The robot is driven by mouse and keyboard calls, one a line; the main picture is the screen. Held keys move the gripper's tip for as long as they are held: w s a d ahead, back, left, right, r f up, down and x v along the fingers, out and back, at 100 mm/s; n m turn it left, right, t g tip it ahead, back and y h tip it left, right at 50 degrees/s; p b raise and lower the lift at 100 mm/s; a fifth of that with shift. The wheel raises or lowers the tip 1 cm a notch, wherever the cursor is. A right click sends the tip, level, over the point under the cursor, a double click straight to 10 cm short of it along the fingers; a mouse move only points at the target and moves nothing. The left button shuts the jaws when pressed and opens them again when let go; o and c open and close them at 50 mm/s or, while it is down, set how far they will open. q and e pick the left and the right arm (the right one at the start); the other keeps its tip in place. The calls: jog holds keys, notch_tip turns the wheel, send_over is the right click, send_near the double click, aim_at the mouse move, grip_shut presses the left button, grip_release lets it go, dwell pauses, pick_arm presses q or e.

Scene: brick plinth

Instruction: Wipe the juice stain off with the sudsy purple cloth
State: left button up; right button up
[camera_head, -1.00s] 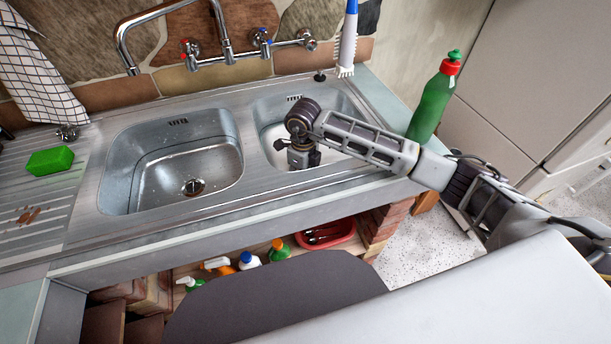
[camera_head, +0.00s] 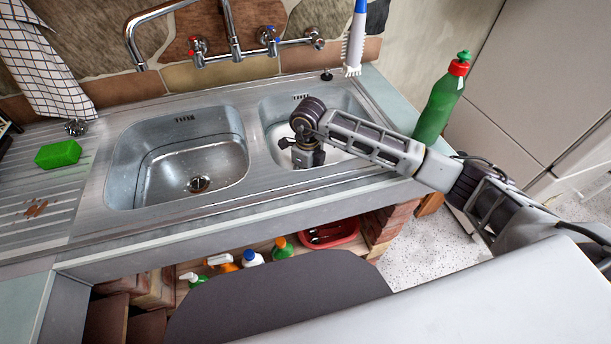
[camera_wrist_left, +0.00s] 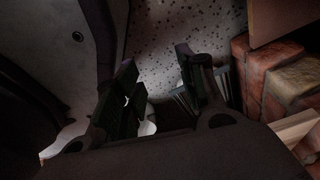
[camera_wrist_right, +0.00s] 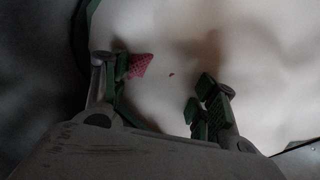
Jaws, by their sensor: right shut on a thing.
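The juice stain (camera_head: 36,208) is a small reddish-brown smear on the ribbed drainboard at the far left. My right gripper (camera_head: 305,160) reaches down into the right sink bowl, which holds something white. In the right wrist view, my right gripper (camera_wrist_right: 165,90) is over smooth white, suds-like stuff. A magenta patch of the purple cloth (camera_wrist_right: 142,65) shows by its left finger, and a tiny speck of the same colour lies between the fingers. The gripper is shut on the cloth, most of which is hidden. My left gripper (camera_wrist_left: 160,95) is open and empty, off the head view.
A green sponge (camera_head: 58,153) lies behind the stain. The left sink bowl (camera_head: 180,165) is empty. The tap (camera_head: 232,40), a blue-and-white brush (camera_head: 355,40) and a green bottle (camera_head: 440,105) stand behind and right. Bottles and a red tray (camera_head: 330,234) sit on the shelf below.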

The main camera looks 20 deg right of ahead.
jog(key=shift+d, duration=0.7)
pick_arm(q)
jog(key=shift+s, duration=0.1)
dwell(0.4)
